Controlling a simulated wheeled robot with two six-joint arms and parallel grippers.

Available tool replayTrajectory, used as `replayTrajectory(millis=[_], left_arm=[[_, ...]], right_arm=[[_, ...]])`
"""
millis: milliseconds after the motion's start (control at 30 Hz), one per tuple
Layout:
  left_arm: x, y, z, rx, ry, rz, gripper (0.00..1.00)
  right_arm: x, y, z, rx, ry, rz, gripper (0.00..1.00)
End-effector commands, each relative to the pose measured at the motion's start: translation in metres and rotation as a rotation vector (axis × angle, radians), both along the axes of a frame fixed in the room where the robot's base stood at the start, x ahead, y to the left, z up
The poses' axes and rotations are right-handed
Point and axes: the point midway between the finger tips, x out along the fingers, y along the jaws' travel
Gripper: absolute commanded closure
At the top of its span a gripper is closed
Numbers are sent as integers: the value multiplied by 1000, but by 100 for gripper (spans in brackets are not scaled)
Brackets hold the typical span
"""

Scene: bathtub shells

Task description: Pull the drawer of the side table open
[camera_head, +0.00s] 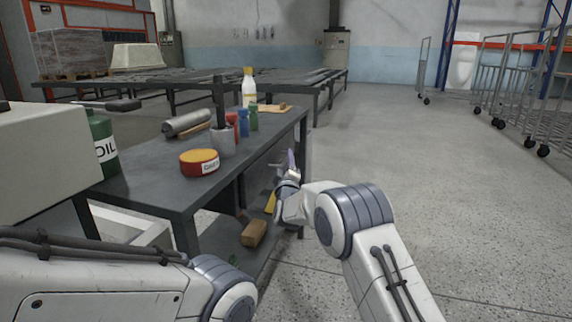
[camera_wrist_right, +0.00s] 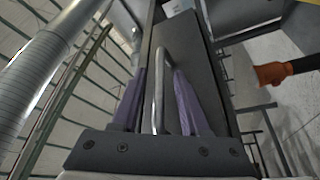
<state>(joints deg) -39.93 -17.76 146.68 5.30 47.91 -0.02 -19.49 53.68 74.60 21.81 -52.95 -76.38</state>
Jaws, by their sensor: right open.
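The side table (camera_head: 147,184) is dark grey and stands left of centre in the head view. Its drawer (camera_head: 259,174) is below the top on the right side, partly hidden by my right gripper. My right gripper (camera_head: 286,166) is at the drawer front. In the right wrist view the dark drawer front (camera_wrist_right: 203,85) carries a metal bar handle (camera_wrist_right: 159,82). The purple fingers are open, one on each side of the handle; I cannot tell if they touch it. My left arm shows at the lower left, but its gripper is out of view.
On the table top stand a red and yellow tin (camera_head: 199,163), a grey cup (camera_head: 222,141), a green oil bottle (camera_head: 103,145), a white bottle (camera_head: 249,88) and small coloured bottles. A brown block (camera_head: 254,233) lies on the lower shelf.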

Motion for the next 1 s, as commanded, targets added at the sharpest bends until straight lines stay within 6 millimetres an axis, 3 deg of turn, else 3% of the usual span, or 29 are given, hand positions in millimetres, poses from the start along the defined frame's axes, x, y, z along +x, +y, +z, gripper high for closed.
replayTrajectory(millis=[267, 300, 400, 433, 1000], left_arm=[[0, 0, 0, 0, 0, 0, 50], [0, 0, 0, 0, 0, 0, 50], [0, 0, 0, 0, 0, 0, 50], [0, 0, 0, 0, 0, 0, 50], [0, 0, 0, 0, 0, 0, 50]], right_arm=[[1, 0, 1, 0, 0, 0, 55], [1, 0, 1, 1, 0, 0, 59], [1, 0, 1, 1, 0, 0, 97], [1, 0, 1, 1, 0, 0, 100], [1, 0, 1, 1, 0, 1, 100]])
